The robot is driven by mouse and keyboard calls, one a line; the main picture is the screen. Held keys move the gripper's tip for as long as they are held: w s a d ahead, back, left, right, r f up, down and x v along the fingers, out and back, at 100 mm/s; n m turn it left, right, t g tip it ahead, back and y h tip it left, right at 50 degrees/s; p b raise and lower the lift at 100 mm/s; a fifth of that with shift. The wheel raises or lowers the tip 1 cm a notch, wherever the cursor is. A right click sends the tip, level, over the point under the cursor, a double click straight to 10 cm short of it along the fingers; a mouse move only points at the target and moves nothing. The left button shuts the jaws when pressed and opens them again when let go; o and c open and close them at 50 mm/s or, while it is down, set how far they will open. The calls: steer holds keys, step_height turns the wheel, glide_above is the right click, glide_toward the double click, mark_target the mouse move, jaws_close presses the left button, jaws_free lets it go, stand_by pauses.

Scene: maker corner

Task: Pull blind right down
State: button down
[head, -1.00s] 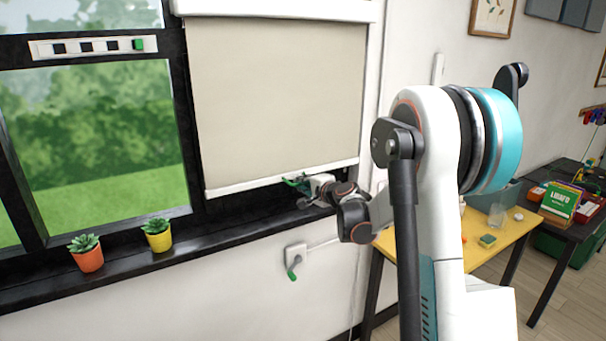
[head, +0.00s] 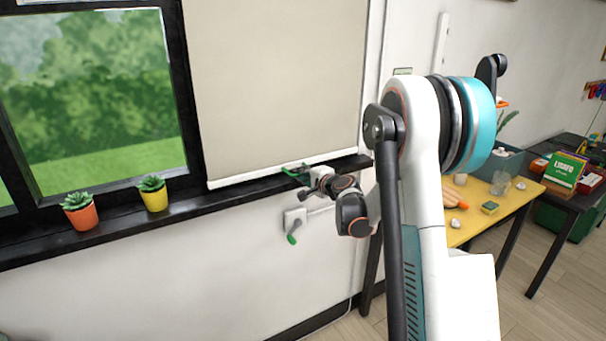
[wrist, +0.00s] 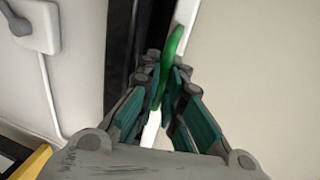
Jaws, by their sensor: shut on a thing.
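The blind (head: 278,85) is a beige roller shade hanging over the right window, with a white bottom bar (head: 245,178) close to the black sill. A green pull handle sits at the bar; it shows in the wrist view (wrist: 174,50). My gripper (head: 298,172) is at the bar's right part. In the wrist view my gripper (wrist: 170,85) has its fingers closed around the green handle, with the white bar behind it. The blind's top is out of the head view.
The black sill (head: 110,225) carries an orange pot (head: 81,217) and a yellow pot (head: 154,199) left of the blind. A white wall box with a green lever (head: 294,222) is below my gripper. A yellow table (head: 500,215) stands at right.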

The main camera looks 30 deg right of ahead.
steer(key=c, duration=1.7)
jaws_free()
steer(key=shift+s+f, duration=0.15)
steer(key=shift+f, duration=0.2)
steer(key=shift+r, duration=0.1)
steer(key=v, duration=1.2)
steer(key=shift+a+r, duration=0.1)
steer(key=shift+a, duration=0.05)
